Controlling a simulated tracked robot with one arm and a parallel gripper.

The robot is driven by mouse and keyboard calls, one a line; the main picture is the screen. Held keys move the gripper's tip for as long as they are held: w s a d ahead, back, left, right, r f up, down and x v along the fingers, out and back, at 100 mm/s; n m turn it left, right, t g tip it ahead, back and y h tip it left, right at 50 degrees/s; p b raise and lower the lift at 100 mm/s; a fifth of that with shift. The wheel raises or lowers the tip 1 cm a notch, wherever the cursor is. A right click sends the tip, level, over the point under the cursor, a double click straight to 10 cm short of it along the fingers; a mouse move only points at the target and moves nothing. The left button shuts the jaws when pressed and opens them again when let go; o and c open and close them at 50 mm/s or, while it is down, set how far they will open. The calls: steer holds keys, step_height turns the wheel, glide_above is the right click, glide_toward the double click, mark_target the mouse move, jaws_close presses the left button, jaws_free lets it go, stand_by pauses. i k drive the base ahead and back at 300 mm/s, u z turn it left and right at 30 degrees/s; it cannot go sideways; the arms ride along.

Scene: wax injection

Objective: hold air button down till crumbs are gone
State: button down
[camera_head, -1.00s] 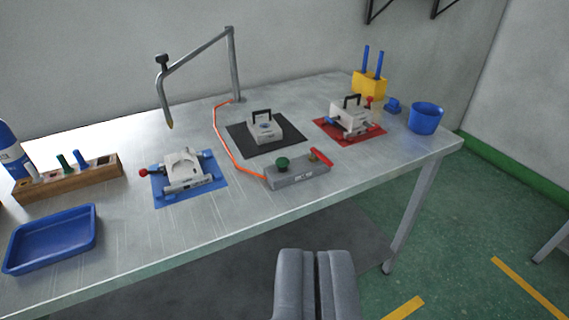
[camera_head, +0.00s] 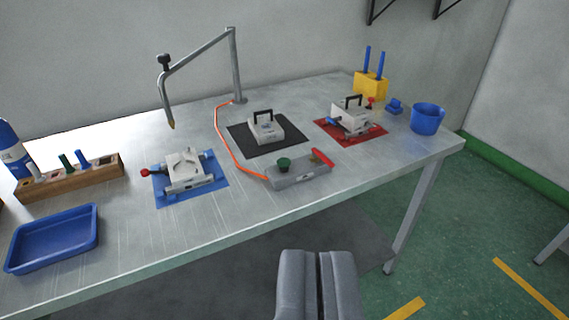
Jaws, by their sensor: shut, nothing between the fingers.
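A grey control box (camera_head: 300,174) lies near the table's front edge. It carries a green button (camera_head: 284,164) and a red-handled lever (camera_head: 322,158); an orange hose (camera_head: 228,150) runs from it to the foot of a bent metal stand (camera_head: 236,70). The stand's nozzle (camera_head: 171,123) points down, behind the blue mat. A grey mould half (camera_head: 186,168) sits on the blue mat (camera_head: 212,189). Crumbs are too small to make out. My gripper (camera_head: 318,256) is shut and empty, in front of the table and below the control box, apart from it.
A black mat (camera_head: 240,143) holds a handled block (camera_head: 266,130). A red mat (camera_head: 372,139) holds another mould part (camera_head: 352,118). A blue cup (camera_head: 427,119), a yellow holder (camera_head: 368,86), a blue tray (camera_head: 52,240) and a wooden rack (camera_head: 70,177) stand around them.

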mark_target(283, 162)
steer(key=z, duration=1.15)
steer(key=k, duration=1)
steer(key=u, duration=1)
steer(key=i, duration=1.6)
steer(key=z, duration=0.05)
